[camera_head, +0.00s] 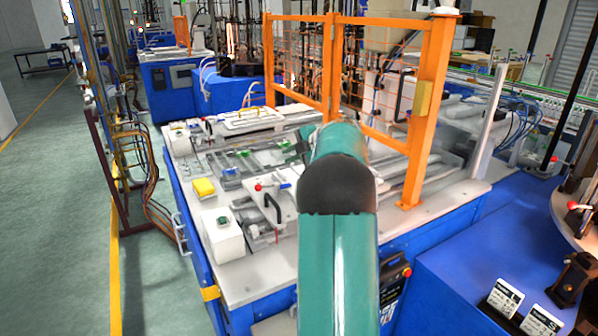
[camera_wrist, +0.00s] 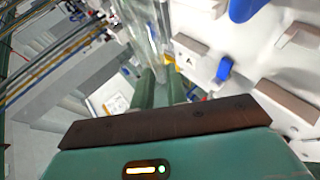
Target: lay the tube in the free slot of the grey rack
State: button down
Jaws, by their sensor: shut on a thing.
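In the wrist view my gripper (camera_wrist: 161,82) shows two green fingers close together. They are shut on a clear, glass-like tube (camera_wrist: 148,36), which runs up and away from between the fingertips. Its held part is hidden by the fingers. In the head view my green arm reaches over the white-topped workbench and hides most of the gripper and the tube. Grey bars and fixtures (camera_head: 268,158) lie on the bench to the left of the arm. I cannot tell which of them is the grey rack, and no free slot shows clearly.
The workbench (camera_head: 240,286) carries a yellow block (camera_head: 203,188), a white box (camera_head: 222,235) and a black-handled clamp (camera_head: 272,208). An orange guard frame (camera_head: 425,110) stands on its right and rear. Green floor (camera_head: 60,190) is open on the left.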

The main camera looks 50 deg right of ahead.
jog(key=shift+s+d+f, duration=0.3)
jog(key=shift+s+f, duration=0.1)
jog(key=shift+f, duration=0.15)
jog(key=shift+s+d+f, duration=0.3)
jog(key=shift+s+f, duration=0.1)
jog(key=shift+f, duration=0.15)
notch_tip(320, 180, down, 3)
jog(key=shift+s+d+f, duration=0.15)
jog(key=shift+s, duration=0.1)
jog(key=c, duration=1.4)
grip_release()
jog(key=shift+f, duration=0.15)
